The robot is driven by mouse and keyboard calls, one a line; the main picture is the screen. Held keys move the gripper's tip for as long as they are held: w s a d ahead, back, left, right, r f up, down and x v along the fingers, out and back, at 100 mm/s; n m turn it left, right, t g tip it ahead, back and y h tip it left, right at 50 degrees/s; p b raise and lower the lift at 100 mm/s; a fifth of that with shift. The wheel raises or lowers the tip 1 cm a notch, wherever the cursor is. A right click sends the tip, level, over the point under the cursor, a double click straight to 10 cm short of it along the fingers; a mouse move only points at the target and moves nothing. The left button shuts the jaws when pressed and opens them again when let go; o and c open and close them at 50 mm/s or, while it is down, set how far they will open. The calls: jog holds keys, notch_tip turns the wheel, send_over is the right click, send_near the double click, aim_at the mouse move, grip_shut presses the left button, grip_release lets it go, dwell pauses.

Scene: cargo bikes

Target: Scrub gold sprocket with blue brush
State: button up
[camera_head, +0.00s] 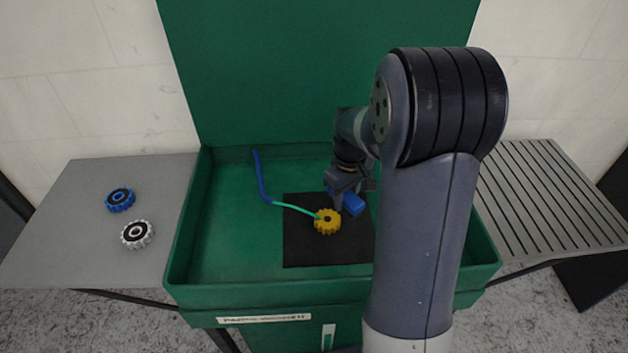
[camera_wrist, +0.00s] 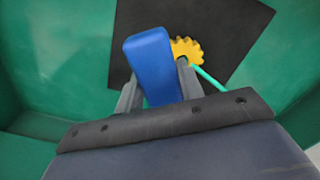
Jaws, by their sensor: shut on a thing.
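The gold sprocket (camera_head: 327,222) lies on a black mat (camera_head: 305,253) inside the green basin. It also shows in the wrist view (camera_wrist: 187,51), partly hidden behind the brush. My gripper (camera_head: 346,192) is shut on the blue brush (camera_head: 353,204), just behind and right of the sprocket in the head view. In the wrist view the blue brush (camera_wrist: 150,65) sits between my two fingers (camera_wrist: 157,88). I cannot tell whether the brush touches the sprocket, and its bristles are hidden.
The green basin (camera_head: 185,275) has raised walls. A blue hose (camera_head: 262,178) with a teal tip (camera_head: 295,208) reaches to the sprocket. A blue sprocket (camera_head: 120,200) and a white sprocket (camera_head: 137,234) lie on the left grey shelf (camera_head: 60,240). A slatted shelf (camera_head: 545,195) is at right.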

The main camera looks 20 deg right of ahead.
jog(key=shift+r+p, duration=0.65)
jog(key=shift+r, duration=0.55)
